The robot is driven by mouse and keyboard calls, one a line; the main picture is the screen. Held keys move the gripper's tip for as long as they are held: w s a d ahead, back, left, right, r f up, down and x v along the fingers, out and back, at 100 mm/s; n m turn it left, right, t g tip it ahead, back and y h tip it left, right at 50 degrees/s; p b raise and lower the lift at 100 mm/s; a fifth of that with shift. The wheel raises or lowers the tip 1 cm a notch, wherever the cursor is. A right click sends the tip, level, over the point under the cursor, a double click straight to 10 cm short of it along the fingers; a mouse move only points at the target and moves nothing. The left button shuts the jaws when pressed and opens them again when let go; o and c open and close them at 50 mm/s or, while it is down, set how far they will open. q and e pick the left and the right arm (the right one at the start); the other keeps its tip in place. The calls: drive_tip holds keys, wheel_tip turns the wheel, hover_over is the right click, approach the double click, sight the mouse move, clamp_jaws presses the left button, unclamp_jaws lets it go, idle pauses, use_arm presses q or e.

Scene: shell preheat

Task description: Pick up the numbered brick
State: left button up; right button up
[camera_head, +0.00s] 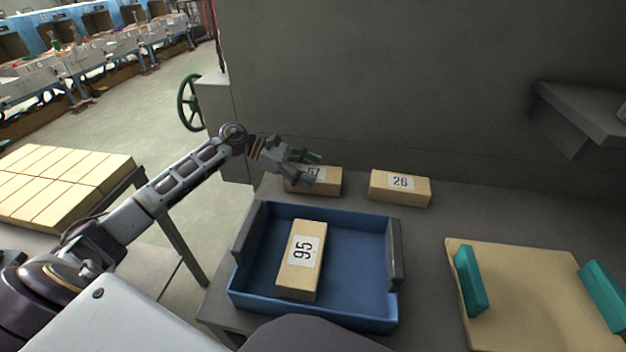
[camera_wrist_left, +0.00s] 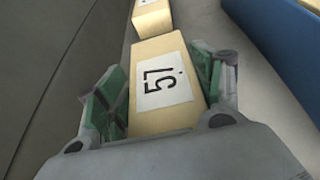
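A tan brick labelled 57 (camera_head: 329,181) lies on the grey table by the wall, partly hidden by my left gripper. In the left wrist view this brick (camera_wrist_left: 160,82) lies between the green finger pads. My left gripper (camera_head: 304,168) is open around it, with a gap showing beside the brick; I cannot tell whether either pad touches. A brick labelled 26 (camera_head: 400,187) lies to its right, and a brick end (camera_wrist_left: 152,17) shows beyond in the wrist view. A brick labelled 95 (camera_head: 301,261) lies in the blue tray. My right gripper is not in view.
The blue tray (camera_head: 312,315) with dark side handles stands in front of the wall bricks. A tan board (camera_head: 530,315) with two teal blocks (camera_head: 470,279) lies at the right. A grey shelf (camera_head: 585,112) juts from the wall. Many bricks (camera_head: 62,185) cover a left-hand stand.

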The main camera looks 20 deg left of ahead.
use_arm(q)
drive_tip(key=shift+s+f, duration=0.1)
drive_tip(key=shift+f, duration=0.2)
drive_tip(key=c, duration=0.4)
drive_tip(key=shift+o, duration=0.2)
drive_tip(key=shift+r, duration=0.1)
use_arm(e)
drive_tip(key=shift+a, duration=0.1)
use_arm(q)
drive_tip(key=shift+r, duration=0.65)
wheel_tip(320, 180, up, 7)
drive_tip(key=shift+r+b, duration=0.1)
drive_tip(key=shift+b, duration=0.2)
drive_tip(key=shift+r, duration=0.8)
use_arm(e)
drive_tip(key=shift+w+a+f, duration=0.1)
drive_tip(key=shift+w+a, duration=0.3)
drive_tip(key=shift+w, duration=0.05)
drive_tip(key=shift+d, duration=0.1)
